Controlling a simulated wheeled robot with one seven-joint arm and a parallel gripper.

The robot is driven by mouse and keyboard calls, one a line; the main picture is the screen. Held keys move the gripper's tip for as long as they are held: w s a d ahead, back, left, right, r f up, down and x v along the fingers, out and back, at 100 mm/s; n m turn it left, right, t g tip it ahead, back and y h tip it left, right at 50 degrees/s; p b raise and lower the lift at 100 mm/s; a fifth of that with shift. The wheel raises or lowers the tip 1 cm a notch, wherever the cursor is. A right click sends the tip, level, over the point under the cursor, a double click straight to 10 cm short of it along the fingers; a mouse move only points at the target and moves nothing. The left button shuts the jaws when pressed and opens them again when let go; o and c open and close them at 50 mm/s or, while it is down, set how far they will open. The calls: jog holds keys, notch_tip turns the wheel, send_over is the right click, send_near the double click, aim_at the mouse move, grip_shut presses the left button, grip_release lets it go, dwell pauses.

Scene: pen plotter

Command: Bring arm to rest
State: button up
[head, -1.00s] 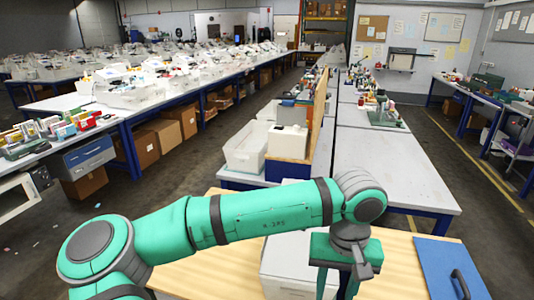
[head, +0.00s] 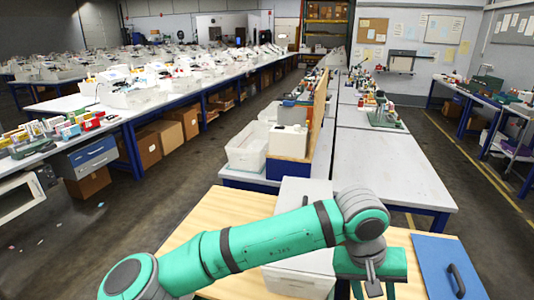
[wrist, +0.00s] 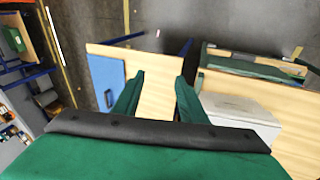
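My gripper (head: 372,290) hangs at the end of my green arm over the wooden table, at the lower right of the head view. In the wrist view its two green fingers (wrist: 159,77) are apart with nothing between them. My arm is bent and reaches across the front of the table. A white box (head: 303,192) stands behind and below the arm, which hides part of it. It also shows in the wrist view (wrist: 240,112), to the right of the fingers.
The wooden table (head: 215,212) also bears a blue panel (head: 435,262) with a dark handle, right of my gripper. Beyond stand a grey workbench (head: 385,170), a white bin (head: 246,147) and an upright wooden board (head: 318,105). Open floor lies left of the table.

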jog(key=d+r+t+h, duration=0.1)
jog(key=d+r+h, duration=0.2)
jog(key=d+h, duration=0.35)
jog(key=d+r+t+h, duration=0.1)
jog(key=d+r+h, duration=0.35)
jog(key=d, duration=0.35)
jog(key=w+a+f+n+t, duration=0.55)
jog(key=a+n+t, duration=0.2)
jog(key=t, duration=0.45)
jog(key=s+a+f+n+t+y, duration=0.2)
jog(key=s+a+f+y, duration=0.4)
jog(key=a+f, duration=0.35)
jog(key=s+a+f+n+t+y, duration=0.1)
jog(key=s+a+f+n+y, duration=0.1)
jog(key=s+a+f+y, duration=0.6)
jog(key=s+a+f+m+g, duration=0.1)
jog(key=s+a+f+m, duration=0.2)
jog(key=s+a, duration=0.3)
jog(key=s+a+f+m, duration=0.3)
jog(key=s+a, duration=0.3)
jog(key=s, duration=0.7)
jog(key=shift+s+a+f+m+g+y, duration=0.2)
jog(key=shift+a+f+m+g+y, duration=0.15)
jog(key=shift+m, duration=0.5)
jog(key=shift+d, duration=0.1)
